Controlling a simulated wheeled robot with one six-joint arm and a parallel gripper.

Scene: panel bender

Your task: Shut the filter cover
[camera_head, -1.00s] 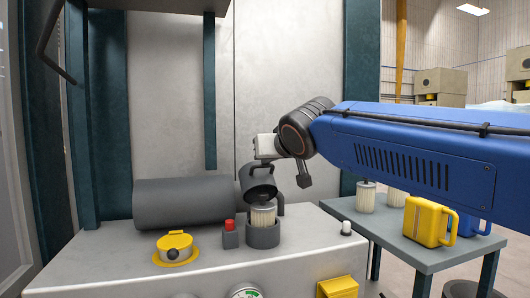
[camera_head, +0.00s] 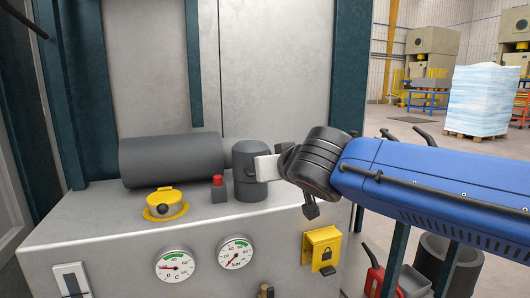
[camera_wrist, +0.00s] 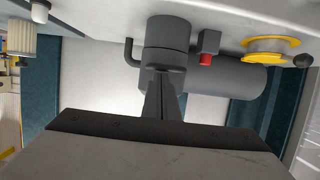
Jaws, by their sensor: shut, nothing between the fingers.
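The dark grey filter cover (camera_head: 250,152) sits down on top of the round filter housing (camera_head: 250,187), level as far as I can see. No pale filter cartridge shows between them. In the wrist view the cover (camera_wrist: 166,58) and housing (camera_wrist: 168,32) appear upside down, with a hooked handle (camera_wrist: 130,52) at the side. My gripper (camera_wrist: 162,80) is shut and empty, its dark fingers pointing at the cover. In the head view it reaches the cover's right side; whether it touches is unclear.
A grey horizontal cylinder (camera_head: 172,159) lies behind the housing. A red button (camera_head: 218,188) and a yellow-rimmed cap (camera_head: 164,204) stand to the left on the bench. Two gauges (camera_head: 174,266) and a yellow lock box (camera_head: 322,250) are on the front face.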

